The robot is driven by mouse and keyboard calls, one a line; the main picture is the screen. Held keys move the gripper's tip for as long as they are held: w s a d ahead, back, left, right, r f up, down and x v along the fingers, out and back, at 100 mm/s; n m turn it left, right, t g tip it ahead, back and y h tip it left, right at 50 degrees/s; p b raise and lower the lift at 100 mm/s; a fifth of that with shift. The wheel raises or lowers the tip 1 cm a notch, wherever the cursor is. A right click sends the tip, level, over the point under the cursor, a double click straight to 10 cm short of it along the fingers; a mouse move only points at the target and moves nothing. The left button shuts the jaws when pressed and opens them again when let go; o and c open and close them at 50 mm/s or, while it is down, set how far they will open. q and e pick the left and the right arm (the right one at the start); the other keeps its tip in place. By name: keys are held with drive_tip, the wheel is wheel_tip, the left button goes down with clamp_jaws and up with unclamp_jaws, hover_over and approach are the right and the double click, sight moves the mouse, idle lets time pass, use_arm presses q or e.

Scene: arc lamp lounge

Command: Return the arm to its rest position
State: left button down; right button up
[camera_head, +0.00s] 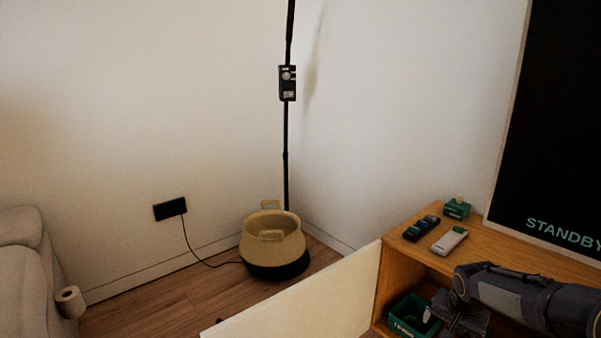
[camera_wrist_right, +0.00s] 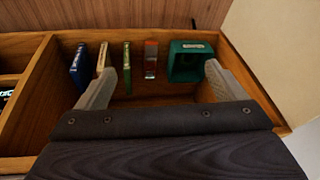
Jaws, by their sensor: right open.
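My right arm comes in from the lower right in the head view. Its gripper (camera_head: 440,318) is in front of the open compartment of the wooden cabinet (camera_head: 393,262). In the right wrist view the two grey fingers of the gripper (camera_wrist_right: 162,85) are wide apart with nothing held between them. Past the fingertips, a green box (camera_wrist_right: 187,62) and a small red and grey object (camera_wrist_right: 151,58) are in the compartment. My left gripper is not in view.
A pale open door panel (camera_head: 310,308) stands left of the cabinet. On the cabinet top are a dark remote (camera_head: 421,228), a light remote (camera_head: 450,241) and a small green box (camera_head: 457,209). A woven basket (camera_head: 271,240) is by the lamp pole (camera_head: 286,130). Slim upright items (camera_wrist_right: 80,68) line the compartment.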

drive_tip(key=s+a+r+n+y, duration=0.1)
drive_tip(key=s+a+r, duration=0.15)
drive_tip(key=s, duration=0.35)
drive_tip(key=s+a+r+n+t+y, duration=0.1)
drive_tip(key=s+a+r, duration=0.1)
drive_tip(key=s+r, duration=0.3)
drive_tip(key=s+a+r+n+y, duration=0.1)
drive_tip(key=s+a+r, duration=0.1)
drive_tip(key=s, duration=0.4)
drive_tip(key=s+a+f+n+t+y, duration=0.1)
drive_tip(key=s+a+n, duration=0.1)
drive_tip(key=s+a, duration=0.35)
drive_tip(key=s+a+f+n+y, duration=0.1)
drive_tip(key=s+a, duration=0.1)
drive_tip(key=s, duration=0.6)
wheel_tip(320, 180, up, 38)
drive_tip(key=p, duration=3.7)
drive_tip(key=shift+p, duration=0.3)
drive_tip(key=shift+w+a, duration=0.1)
